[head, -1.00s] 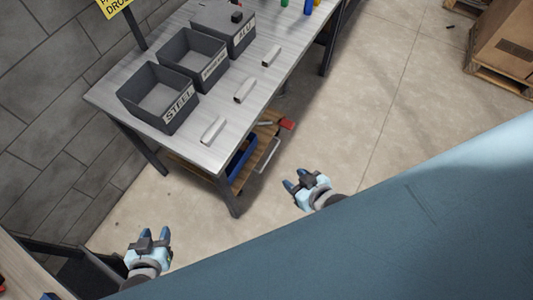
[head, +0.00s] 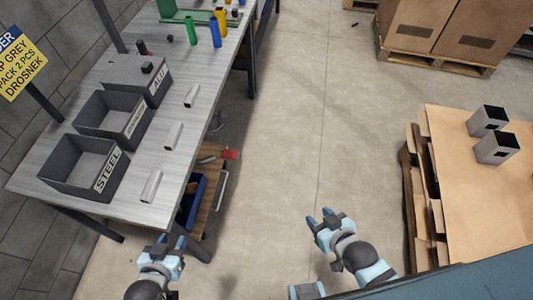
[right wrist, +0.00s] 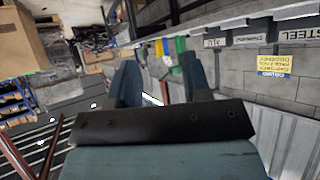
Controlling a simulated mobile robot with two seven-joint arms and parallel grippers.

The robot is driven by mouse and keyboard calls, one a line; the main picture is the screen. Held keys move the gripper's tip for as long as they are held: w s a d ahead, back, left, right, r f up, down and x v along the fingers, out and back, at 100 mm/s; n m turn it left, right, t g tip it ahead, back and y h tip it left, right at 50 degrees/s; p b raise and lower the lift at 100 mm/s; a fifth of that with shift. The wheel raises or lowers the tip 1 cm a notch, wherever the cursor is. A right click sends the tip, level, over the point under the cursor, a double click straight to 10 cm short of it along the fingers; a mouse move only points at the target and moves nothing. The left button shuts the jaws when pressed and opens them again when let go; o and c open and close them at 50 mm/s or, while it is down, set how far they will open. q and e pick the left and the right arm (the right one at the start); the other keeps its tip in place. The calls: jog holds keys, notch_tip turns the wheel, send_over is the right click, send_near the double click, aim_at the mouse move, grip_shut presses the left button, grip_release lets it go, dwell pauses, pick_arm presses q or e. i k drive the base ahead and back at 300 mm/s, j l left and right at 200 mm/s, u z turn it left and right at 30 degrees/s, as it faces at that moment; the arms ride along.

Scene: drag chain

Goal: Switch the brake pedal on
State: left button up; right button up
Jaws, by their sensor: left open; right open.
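I cannot make out a brake pedal in either view. My left gripper (head: 171,240) is open and empty at the lower left of the head view, near the front end of the workbench. My right gripper (head: 320,216) is open and empty over bare floor, between the workbench and a pallet. In the right wrist view its two blue fingers (right wrist: 158,78) stand apart with nothing between them.
The workbench (head: 140,200) on the left carries bins, a steel bin (head: 80,180) nearest, and several metal bars. A red-ended item (head: 231,154) shows below it. Floor between (head: 285,130) is clear.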

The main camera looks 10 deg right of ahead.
aim_at(232, 154)
jog(key=u, duration=1.05)
jog(key=l+u, duration=0.35)
jog(key=i+l+u, duration=0.1)
jog(key=l+u, duration=0.75)
jog(key=l, duration=0.2)
jog(key=k+l+u, duration=0.2)
jog(key=l+u, duration=0.15)
jog(key=l, duration=0.3)
jog(key=k+l, duration=0.1)
jog(key=l, duration=0.3)
jog(key=k+l, duration=0.15)
jog(key=l, duration=0.2)
jog(key=k+l+u, duration=0.1)
jog(key=l, duration=0.3)
jog(key=k+l, duration=0.15)
jog(key=l, duration=0.2)
jog(key=k+l, duration=0.1)
jog(key=l, duration=0.3)
